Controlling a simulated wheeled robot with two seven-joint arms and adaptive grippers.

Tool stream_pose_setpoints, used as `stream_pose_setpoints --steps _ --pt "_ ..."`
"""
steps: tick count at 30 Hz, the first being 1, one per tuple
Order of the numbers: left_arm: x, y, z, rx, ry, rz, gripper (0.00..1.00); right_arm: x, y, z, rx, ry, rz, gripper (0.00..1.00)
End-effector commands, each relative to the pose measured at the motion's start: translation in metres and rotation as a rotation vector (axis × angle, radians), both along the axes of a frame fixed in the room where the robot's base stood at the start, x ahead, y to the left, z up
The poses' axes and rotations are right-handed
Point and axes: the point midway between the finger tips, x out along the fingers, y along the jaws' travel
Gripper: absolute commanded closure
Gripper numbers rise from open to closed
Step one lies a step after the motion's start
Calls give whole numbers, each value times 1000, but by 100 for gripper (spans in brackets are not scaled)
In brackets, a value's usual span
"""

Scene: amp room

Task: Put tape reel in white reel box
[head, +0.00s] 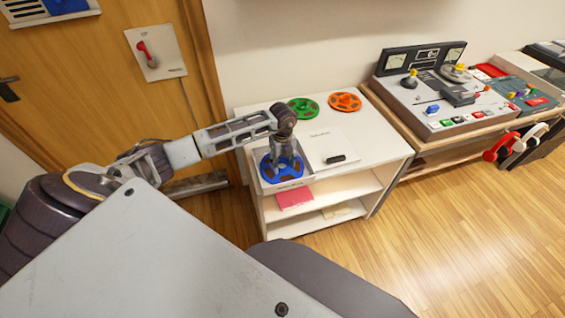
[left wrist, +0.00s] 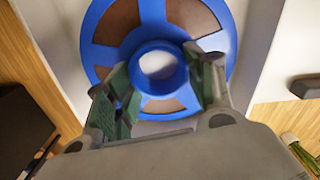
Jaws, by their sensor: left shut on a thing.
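A blue tape reel (head: 282,173) with brown tape is at the front left of a white shelf unit's top. It appears over or inside the shallow white reel box (head: 304,182); I cannot tell whether it touches the bottom. My left gripper (head: 283,160) points down and is shut on the reel's raised blue hub. In the left wrist view the reel (left wrist: 103,30) fills the upper middle, and the gripper's fingers (left wrist: 162,85) are on either side of the hub. My right gripper is not in view.
A white box lid (head: 326,140) lies beside the box, with a small black item (head: 336,159) near it. A green reel (head: 303,108) and an orange reel (head: 345,102) lie at the back. A tape machine (head: 440,100) stands to the right. Wooden floor (head: 440,230) is clear.

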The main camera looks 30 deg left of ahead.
Motion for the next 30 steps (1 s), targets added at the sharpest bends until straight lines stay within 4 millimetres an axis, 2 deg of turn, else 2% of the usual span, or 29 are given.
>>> stream_pose_setpoints --steps 1,2,6,14,22,30 --pt "0 0 -1 0 -1 0 81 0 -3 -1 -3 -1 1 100" --pt "0 0 -2 0 0 0 44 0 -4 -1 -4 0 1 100" --pt "0 0 -1 0 0 0 26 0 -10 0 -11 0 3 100" --pt "0 0 -1 0 0 0 25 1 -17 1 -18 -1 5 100" --pt "0 0 3 0 0 0 25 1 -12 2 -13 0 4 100" --pt "1 0 31 1 -2 0 25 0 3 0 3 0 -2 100"
